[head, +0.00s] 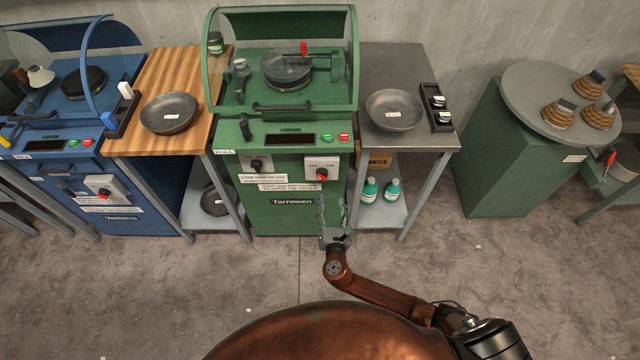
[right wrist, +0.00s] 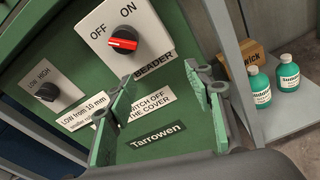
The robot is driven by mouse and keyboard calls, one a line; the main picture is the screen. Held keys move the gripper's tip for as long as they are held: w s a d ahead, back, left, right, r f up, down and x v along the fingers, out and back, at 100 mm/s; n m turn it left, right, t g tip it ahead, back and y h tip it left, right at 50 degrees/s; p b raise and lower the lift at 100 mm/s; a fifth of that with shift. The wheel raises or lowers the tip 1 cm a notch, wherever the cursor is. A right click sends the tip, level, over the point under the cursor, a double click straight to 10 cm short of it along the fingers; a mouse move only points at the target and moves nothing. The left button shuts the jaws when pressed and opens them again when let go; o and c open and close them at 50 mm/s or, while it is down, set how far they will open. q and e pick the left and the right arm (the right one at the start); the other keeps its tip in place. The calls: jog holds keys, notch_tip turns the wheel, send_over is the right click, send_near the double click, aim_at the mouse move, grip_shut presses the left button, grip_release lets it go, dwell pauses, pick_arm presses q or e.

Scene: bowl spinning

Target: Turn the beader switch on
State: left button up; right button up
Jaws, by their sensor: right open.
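The beader switch (head: 322,174) is a red knob on a pale plate at the right of the green Tarrowen machine's front. In the right wrist view the switch (right wrist: 123,40) shows OFF at upper left and ON at upper right, with a BEADER label below it. Its red bar lies roughly sideways; I cannot tell which end is the pointer. My right gripper (head: 332,201) is open and empty in front of the machine, lower than the knob. In the right wrist view its fingertips (right wrist: 160,74) appear below the knob, apart from it. My left gripper is out of view.
A black LOW/HIGH knob (right wrist: 47,91) sits left of the switch. The machine's clear cover (head: 282,60) is above. A grey side table (head: 420,62) with bottles (head: 370,190) below stands right. A blue machine (head: 85,80) is at left. The floor in front is clear.

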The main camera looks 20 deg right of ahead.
aim_at(322, 179)
jog(key=shift+n+t, duration=0.8)
jog(key=w+r, duration=0.1)
jog(key=w, duration=0.1)
jog(key=w+r+b, duration=0.1)
jog(key=w, duration=0.1)
jog(key=w+a+r, duration=0.1)
jog(key=w+r, duration=0.1)
jog(key=w, duration=0.1)
jog(key=shift+a+r+b, duration=0.1)
jog(key=shift+b, duration=0.3)
jog(key=shift+w, duration=0.4)
jog(key=shift+c, duration=0.3)
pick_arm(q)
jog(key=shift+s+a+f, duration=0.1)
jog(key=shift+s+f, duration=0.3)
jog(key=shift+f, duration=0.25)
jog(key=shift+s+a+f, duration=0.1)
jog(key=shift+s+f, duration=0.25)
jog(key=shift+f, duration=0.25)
pick_arm(e)
jog(key=c, duration=1.1)
